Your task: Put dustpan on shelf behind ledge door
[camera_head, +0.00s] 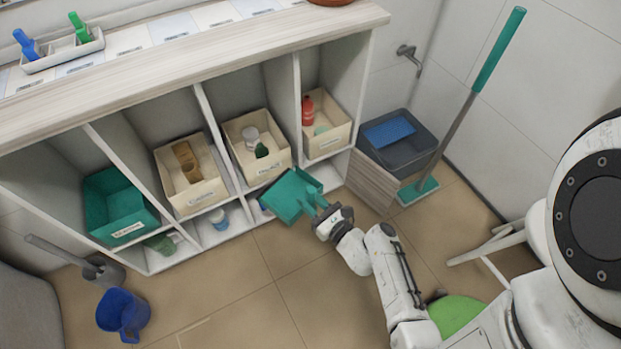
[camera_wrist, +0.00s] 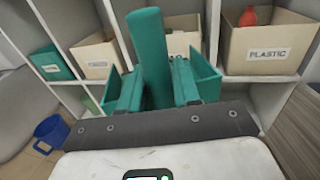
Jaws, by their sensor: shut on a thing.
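The teal dustpan (camera_head: 288,196) is held in front of the lower right part of the shelf unit. Its upright handle (camera_wrist: 150,50) stands between the fingers in the wrist view, with the pan (camera_wrist: 206,78) beyond. My gripper (camera_head: 316,208) is shut on it. The pan's front edge overlaps the lower shelf opening in the head view; whether it touches is unclear. The ledge door (camera_head: 372,182), a wood-grain panel, stands swung out to the right of the dustpan. The low shelf (camera_head: 326,176) beside it shows as a pale bare surface, partly covered by the dustpan.
Labelled bins sit above, including a beige one (camera_head: 328,140) with a red bottle. Cups stand on lower shelves further left. A grey bin (camera_head: 400,158) and a green broom (camera_head: 418,190) stand right of the door. A blue bucket (camera_head: 122,312) is on the left floor. The middle floor is clear.

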